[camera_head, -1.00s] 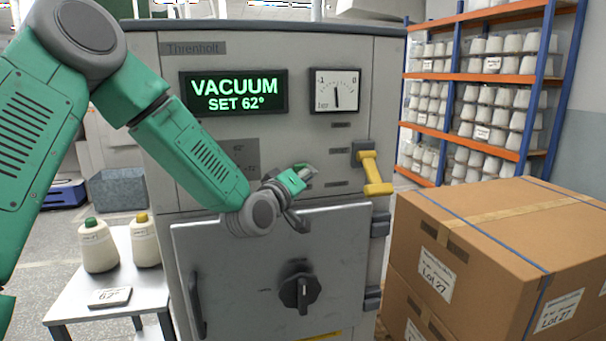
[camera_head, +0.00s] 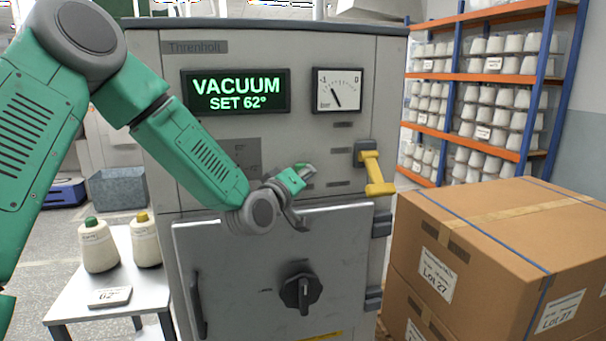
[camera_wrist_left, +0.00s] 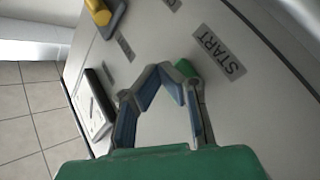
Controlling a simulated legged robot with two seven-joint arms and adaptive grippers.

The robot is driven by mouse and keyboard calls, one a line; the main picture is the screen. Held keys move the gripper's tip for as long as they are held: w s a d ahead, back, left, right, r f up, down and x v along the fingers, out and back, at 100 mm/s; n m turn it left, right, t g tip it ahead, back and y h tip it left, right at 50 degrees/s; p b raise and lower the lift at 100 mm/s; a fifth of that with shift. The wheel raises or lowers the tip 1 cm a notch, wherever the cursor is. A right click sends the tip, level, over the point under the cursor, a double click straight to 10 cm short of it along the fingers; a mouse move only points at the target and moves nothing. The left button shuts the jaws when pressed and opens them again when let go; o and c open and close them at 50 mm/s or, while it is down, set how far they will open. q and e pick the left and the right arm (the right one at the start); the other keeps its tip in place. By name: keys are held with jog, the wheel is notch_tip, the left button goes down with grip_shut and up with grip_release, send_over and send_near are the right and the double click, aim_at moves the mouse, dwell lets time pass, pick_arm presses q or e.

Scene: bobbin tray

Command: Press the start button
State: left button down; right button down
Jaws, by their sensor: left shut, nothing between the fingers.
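The cabinet's START label (camera_wrist_left: 218,53) shows in the left wrist view. A green button (camera_wrist_left: 185,68) sits beside it, partly hidden by my finger. My left gripper (camera_wrist_left: 163,70) is shut and empty, with its tips right by the button; I cannot tell whether they touch it. In the head view my left gripper (camera_head: 309,170) is at the panel below the display, hiding the button there. The green display (camera_head: 237,92) reads VACUUM SET 62°. The gauge (camera_head: 337,90) has its needle pointing up and left. My right gripper is not in view.
A yellow-handled lever (camera_head: 373,171) sticks out right of my left gripper. Below is the cabinet door (camera_head: 240,265) with a black knob (camera_head: 301,291). Cardboard boxes (camera_head: 480,230) stand at the right. A small table (camera_head: 75,307) with two bobbins is at the left.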

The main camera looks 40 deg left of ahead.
pick_arm(q)
jog(key=shift+s+d+f, duration=0.1)
jog(key=shift+s+d, duration=0.45)
jog(key=shift+s, duration=0.15)
jog(key=shift+s+d+b, duration=0.4)
jog(key=shift+s+d, duration=1.25)
jog(key=shift+d, duration=0.25)
jog(key=shift+a, duration=0.15)
